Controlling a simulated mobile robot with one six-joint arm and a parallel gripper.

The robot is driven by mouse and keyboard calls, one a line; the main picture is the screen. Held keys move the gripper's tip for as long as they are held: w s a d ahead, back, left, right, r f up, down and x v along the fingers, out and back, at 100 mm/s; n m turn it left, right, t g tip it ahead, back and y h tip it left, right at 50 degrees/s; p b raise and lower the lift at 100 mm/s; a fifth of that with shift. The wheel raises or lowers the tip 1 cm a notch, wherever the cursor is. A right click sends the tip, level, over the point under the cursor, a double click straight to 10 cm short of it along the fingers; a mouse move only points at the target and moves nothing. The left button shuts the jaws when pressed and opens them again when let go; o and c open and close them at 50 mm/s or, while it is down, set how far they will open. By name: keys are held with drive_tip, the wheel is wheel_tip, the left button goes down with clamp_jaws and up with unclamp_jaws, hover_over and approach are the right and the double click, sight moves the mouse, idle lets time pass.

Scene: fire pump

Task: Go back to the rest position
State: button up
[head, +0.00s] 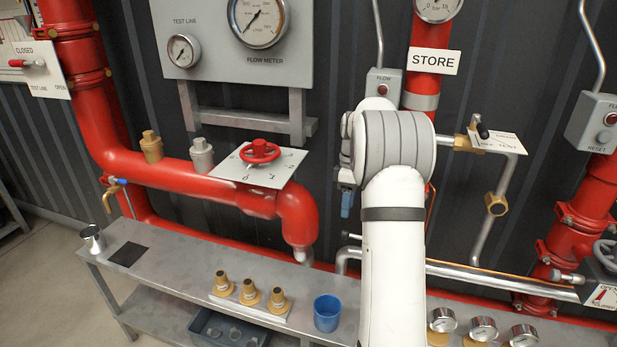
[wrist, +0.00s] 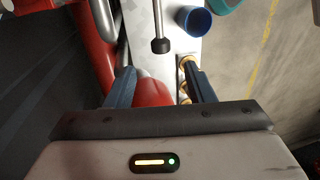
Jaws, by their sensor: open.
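My gripper (wrist: 160,80) shows in the wrist view with its two dark blue-grey fingers spread apart. Nothing is held between them. A red pipe part and the pale bench edge show beyond the gap, and brass fittings (wrist: 184,70) show beside the right finger. In the head view my white arm stands upright right of centre and bends at a grey-banded joint. The gripper itself is mostly hidden behind the arm there.
A gauge panel (head: 232,40) hangs at the upper left. Round gauges (head: 483,328) stand right of my arm.

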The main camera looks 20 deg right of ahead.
drive_tip(key=s+a+r+m+t+h+p, duration=0.1)
drive_tip(key=s+a+r+m, duration=0.1)
drive_tip(key=s+a+r, duration=0.3)
drive_tip(key=s+a+r+m+t, duration=0.1)
drive_tip(key=s+a+r+m, duration=0.25)
drive_tip(key=s+a, duration=0.4)
drive_tip(key=s+a+m+t, duration=0.1)
drive_tip(key=s+a, duration=0.3)
drive_tip(key=s, duration=0.4)
drive_tip(key=s+a+f+m+t+p, duration=0.1)
drive_tip(key=s+a+m, duration=0.3)
drive_tip(key=s, duration=0.4)
drive_tip(key=shift+a+f, duration=0.15)
drive_tip(key=shift+f, duration=0.15)
